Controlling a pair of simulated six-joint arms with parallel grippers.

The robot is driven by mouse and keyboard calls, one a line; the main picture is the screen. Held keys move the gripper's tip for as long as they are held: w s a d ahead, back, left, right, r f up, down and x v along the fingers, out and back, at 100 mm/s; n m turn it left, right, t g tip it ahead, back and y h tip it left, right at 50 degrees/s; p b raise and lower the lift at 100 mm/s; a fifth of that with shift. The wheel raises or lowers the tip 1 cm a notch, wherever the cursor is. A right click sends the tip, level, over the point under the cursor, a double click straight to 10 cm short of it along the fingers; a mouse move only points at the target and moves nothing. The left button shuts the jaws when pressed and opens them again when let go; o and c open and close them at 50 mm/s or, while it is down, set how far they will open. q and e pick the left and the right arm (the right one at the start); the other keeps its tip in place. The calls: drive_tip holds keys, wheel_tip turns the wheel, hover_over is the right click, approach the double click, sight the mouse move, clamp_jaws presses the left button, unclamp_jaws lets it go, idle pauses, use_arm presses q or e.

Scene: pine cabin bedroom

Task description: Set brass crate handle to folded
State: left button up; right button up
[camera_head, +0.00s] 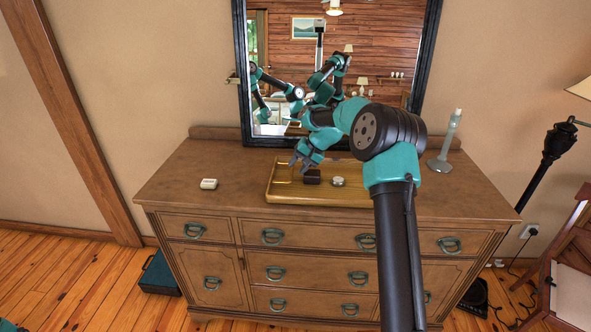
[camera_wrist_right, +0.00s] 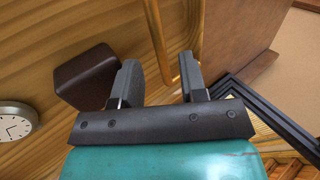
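The brass-coloured crate (camera_head: 350,198) is a shallow tray on the dresser top. In the wrist view its yellow streaked surface (camera_wrist_right: 40,35) fills the upper left. A thin brass bar, seemingly the crate handle (camera_wrist_right: 155,32), runs down toward the space between my right fingers; whether it is raised or folded is not clear. My right gripper (camera_head: 299,163) is over the crate's left part. In the wrist view its fingers (camera_wrist_right: 160,80) are apart, with no object clearly gripped. My left gripper is not visible directly.
A dark brown box (camera_head: 312,177) and a small round clock (camera_head: 338,182) are in the crate. The box is close to one right finger in the wrist view. A white object (camera_head: 209,184) lies left on the dresser (camera_head: 165,190); a candlestick (camera_head: 440,164) stands right. A mirror (camera_head: 281,60) is behind.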

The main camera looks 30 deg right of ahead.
drive_tip(key=v, duration=1.5)
